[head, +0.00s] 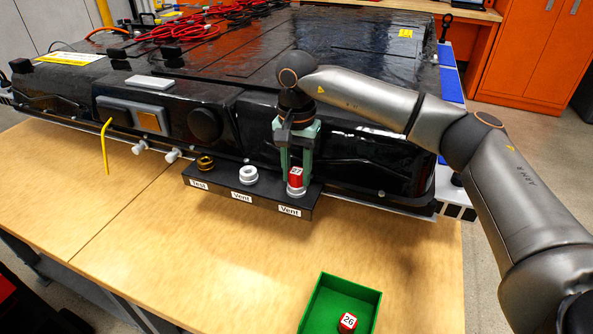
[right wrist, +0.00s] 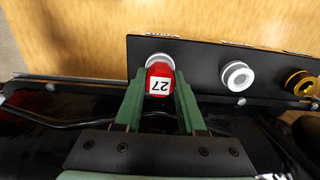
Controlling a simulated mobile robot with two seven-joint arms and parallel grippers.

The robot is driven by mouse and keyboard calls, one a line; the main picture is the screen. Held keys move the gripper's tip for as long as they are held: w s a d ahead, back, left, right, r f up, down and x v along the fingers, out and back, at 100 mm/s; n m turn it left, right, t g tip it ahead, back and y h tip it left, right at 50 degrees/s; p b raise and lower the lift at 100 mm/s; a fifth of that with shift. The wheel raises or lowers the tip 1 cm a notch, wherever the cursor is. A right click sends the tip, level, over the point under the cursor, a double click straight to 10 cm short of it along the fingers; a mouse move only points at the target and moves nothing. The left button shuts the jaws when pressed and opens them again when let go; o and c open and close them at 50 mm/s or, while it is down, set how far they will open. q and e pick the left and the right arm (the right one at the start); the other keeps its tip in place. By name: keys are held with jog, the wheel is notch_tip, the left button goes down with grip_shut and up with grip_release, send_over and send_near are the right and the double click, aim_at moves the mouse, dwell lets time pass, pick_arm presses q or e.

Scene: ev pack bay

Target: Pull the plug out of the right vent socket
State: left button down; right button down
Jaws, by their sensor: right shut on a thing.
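A red plug with a white label reading 27 (head: 295,177) sits at the right vent socket (head: 297,192), the rightmost of three on a black bracket (head: 222,188). The plug also shows in the right wrist view (right wrist: 159,82), against the white ring of the socket (right wrist: 160,59). My right gripper (head: 296,172) comes down from above and is shut on the plug, a green finger on each side. I cannot tell whether the plug is fully seated. The middle vent socket (head: 248,175) is white and empty. The brass test socket (head: 205,163) is at the left. My left gripper is not in view.
A green open box (head: 323,301) on the wooden table holds a red plug marked 26 (head: 347,322). The black battery pack (head: 230,60) stands right behind the bracket. The table front is mostly clear.

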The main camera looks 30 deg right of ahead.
aim_at(296, 171)
jog(key=shift+r+p, duration=0.6)
jog(key=shift+r, duration=0.05)
dwell(0.8)
jog(key=shift+r, duration=0.15)
jog(key=shift+r+p, duration=1.9)
jog(key=shift+r, duration=0.45)
